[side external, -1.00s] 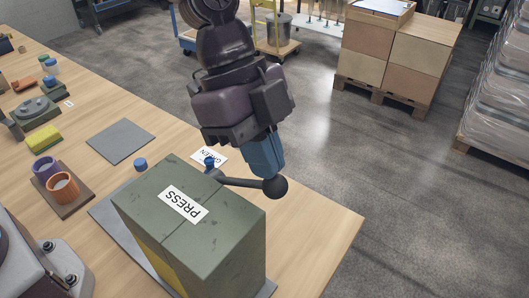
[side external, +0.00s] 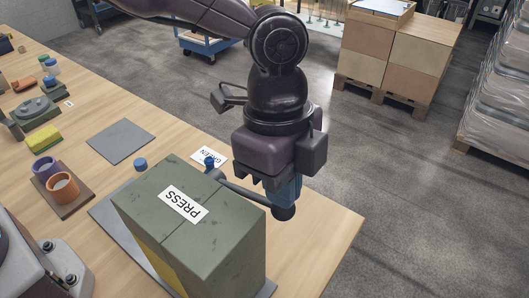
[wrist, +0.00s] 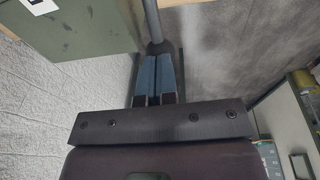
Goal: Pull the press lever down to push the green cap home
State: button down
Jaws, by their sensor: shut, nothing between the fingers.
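The press (side external: 235,235) is a green box labelled PRESS, near the table's front corner; its green side also shows in the wrist view (wrist: 75,28). Its dark lever (side external: 243,193) slopes down to the right from the pivot and ends in a ball knob (side external: 284,214). In the wrist view the lever (wrist: 152,20) runs to the fingertips. My gripper (side external: 286,203) has its blue fingers shut with nothing between them, and the tips are at the top of the knob, seemingly touching it. The shut fingers also show in the wrist view (wrist: 157,72). I cannot see the green cap.
A label reading GREEN (side external: 210,153) lies behind the press. A blue cap (side external: 140,165) and a grey mat (side external: 121,141) are to the left. Purple and orange cups stand on a brown tray (side external: 82,203). The floor right of the table is open.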

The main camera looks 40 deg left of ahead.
aim_at(291, 217)
jog(key=f+y, duration=0.1)
jog(key=d+f+y, duration=0.1)
jog(key=f, duration=0.1)
jog(key=f+y, duration=0.1)
jog(key=shift+d+f+y, duration=0.25)
jog(key=shift+d+y, duration=0.05)
jog(key=shift+y, duration=0.1)
jog(key=shift+f, duration=0.35)
jog(key=shift+x, duration=0.8)
jog(key=shift+d, duration=0.15)
jog(key=d+v, duration=0.1)
jog(key=v, duration=1.4)
jog(key=shift+d, duration=0.15)
jog(key=shift+w+f, duration=0.1)
jog(key=shift+w, duration=0.05)
